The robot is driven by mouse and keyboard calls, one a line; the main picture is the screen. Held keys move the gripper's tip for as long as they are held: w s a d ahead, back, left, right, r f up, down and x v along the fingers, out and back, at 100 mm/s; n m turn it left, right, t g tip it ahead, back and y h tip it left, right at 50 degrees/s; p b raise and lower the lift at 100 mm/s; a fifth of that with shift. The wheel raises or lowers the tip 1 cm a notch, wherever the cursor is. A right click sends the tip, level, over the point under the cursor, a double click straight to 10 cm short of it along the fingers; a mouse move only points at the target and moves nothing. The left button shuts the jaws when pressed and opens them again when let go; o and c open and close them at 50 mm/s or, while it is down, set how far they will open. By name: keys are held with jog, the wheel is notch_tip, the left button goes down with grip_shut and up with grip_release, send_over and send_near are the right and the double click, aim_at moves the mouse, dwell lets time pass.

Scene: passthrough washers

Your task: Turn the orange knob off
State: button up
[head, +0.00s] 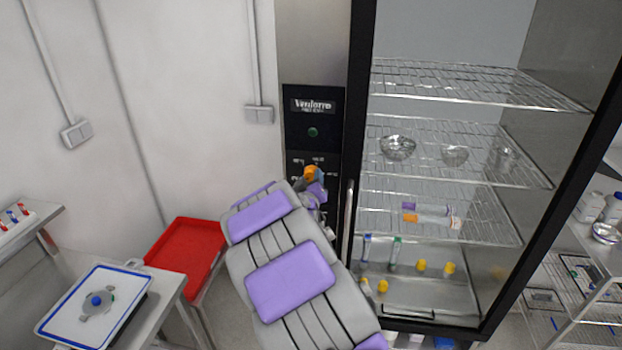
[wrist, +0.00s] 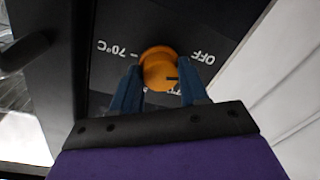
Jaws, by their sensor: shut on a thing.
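The orange knob (head: 310,173) sits on the black control panel (head: 313,110) at the left of the glass-fronted cabinet. In the wrist view the knob (wrist: 160,70) shows a dark mark on its right side. The white labels "-70°C" and "OFF" appear upside down, to the left and upper right of the knob. My gripper (wrist: 160,90) has its two blue fingers on either side of the knob and is shut on it. In the head view my gripper (head: 316,178) is at the panel, and my arm hides the area below it. The label under the knob is partly hidden.
The cabinet has wire shelves (head: 455,135) with glass bowls and tubes, and a vertical door handle (head: 347,220) close to the right of my arm. A red tray (head: 185,255) and a bench with a white device (head: 95,305) stand at the left.

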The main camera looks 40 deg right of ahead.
jog(key=shift+f+n, duration=0.1)
jog(key=shift+n, duration=1)
jog(key=o, duration=1.1)
jog(key=shift+w, duration=0.2)
jog(key=shift+c, duration=0.2)
jog(key=shift+s, duration=0.15)
